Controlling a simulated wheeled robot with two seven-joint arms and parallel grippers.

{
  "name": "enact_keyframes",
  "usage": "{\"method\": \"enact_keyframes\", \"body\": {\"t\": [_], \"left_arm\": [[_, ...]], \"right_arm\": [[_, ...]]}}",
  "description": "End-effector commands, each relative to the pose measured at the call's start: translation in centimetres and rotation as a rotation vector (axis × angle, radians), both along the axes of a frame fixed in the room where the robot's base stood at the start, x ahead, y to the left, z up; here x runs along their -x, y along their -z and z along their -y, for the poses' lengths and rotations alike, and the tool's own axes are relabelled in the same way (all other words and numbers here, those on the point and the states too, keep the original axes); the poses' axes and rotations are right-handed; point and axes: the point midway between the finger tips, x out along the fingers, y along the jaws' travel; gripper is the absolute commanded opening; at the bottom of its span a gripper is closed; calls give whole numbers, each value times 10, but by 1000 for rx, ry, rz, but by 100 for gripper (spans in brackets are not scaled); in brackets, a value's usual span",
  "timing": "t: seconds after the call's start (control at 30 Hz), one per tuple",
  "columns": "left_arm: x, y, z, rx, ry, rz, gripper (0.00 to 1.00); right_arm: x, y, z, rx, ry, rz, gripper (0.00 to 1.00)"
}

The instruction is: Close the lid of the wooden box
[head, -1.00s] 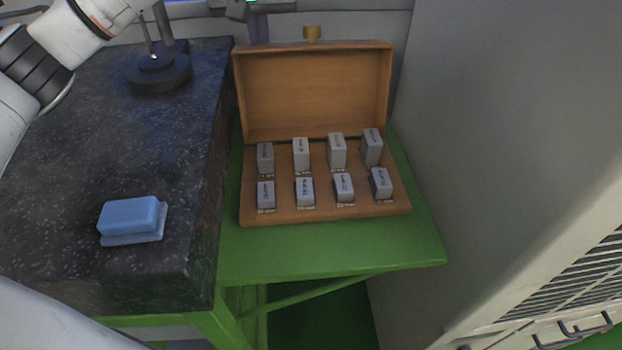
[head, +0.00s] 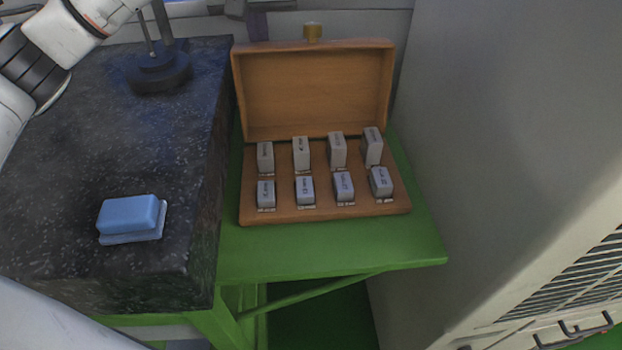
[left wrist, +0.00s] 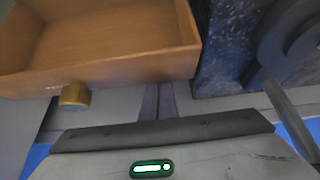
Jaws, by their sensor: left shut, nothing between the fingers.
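The wooden box (head: 325,215) stands open on a green shelf, with several grey blocks standing in two rows in its base. Its lid (head: 315,92) is raised nearly upright at the back, with a brass knob (head: 312,31) on its top edge. The lid (left wrist: 110,50) and the knob (left wrist: 75,95) fill the upper left of the left wrist view. My left gripper (head: 258,32) shows at the top edge of the head view, beyond the lid's upper left corner. Its fingers (left wrist: 157,92) are together and empty, near the lid's edge. My right gripper is not in view.
A dark speckled stone block (head: 190,200) stands left of the box, bearing a blue block (head: 131,216) and a black round stand (head: 158,72). A large grey cabinet (head: 500,120) rises close on the right. The green shelf (head: 330,248) is bare in front of the box.

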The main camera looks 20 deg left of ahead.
Motion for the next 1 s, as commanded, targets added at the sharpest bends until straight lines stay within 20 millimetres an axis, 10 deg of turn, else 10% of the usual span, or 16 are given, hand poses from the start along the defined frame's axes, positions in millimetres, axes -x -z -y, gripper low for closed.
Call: {"method": "enact_keyframes", "body": {"t": [1.0], "left_arm": [[60,13,29,0,7,-33,0]], "right_arm": [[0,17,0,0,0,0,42]]}}
